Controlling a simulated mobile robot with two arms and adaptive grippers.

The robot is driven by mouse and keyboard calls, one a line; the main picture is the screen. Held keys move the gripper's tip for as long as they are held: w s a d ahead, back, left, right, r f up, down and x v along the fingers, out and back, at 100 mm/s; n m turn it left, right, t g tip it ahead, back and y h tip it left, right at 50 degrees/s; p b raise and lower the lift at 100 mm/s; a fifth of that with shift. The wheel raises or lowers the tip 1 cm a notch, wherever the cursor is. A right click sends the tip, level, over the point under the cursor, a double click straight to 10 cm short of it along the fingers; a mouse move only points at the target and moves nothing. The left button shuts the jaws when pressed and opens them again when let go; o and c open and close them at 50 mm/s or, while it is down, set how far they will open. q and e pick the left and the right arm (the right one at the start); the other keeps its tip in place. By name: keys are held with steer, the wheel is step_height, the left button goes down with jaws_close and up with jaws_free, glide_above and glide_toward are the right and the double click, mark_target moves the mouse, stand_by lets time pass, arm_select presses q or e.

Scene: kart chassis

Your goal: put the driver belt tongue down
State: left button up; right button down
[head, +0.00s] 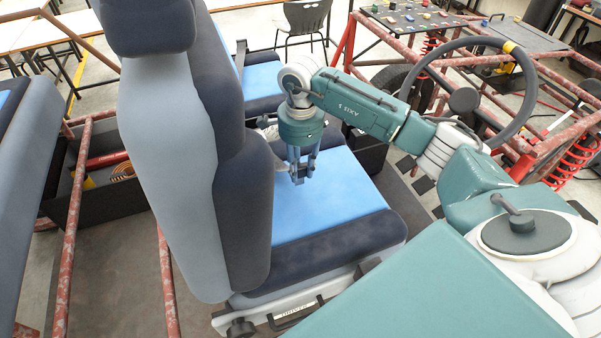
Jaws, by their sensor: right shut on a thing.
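The driver seat (345,205) has a bright blue cushion with dark edges, and its front label reads DRIVER. Its tall grey-blue backrest (170,150) stands at the left of the cushion. My right gripper (301,180) points down over the rear part of the cushion, close beside the backrest. It is shut on a small piece, taken to be the driver belt tongue, which the fingers mostly hide. I cannot tell whether the piece touches the cushion. The belt webbing cannot be made out clearly. My left gripper is not in view.
A second blue seat (263,80) is behind the driver seat. The steering wheel (522,85) and red frame tubes are at the upper right. A dark bin (75,190) with tools sits at the left. The front of the cushion is clear.

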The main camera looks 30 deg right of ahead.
mark_target(300, 178)
step_height(300, 178, down, 3)
steer(key=shift+f+p, duration=0.1)
steer(key=shift+p, duration=0.25)
steer(key=shift+f, duration=0.2)
steer(key=c, duration=1.4)
jaws_free()
steer(key=shift+c, duration=0.2)
steer(key=shift+r, duration=0.1)
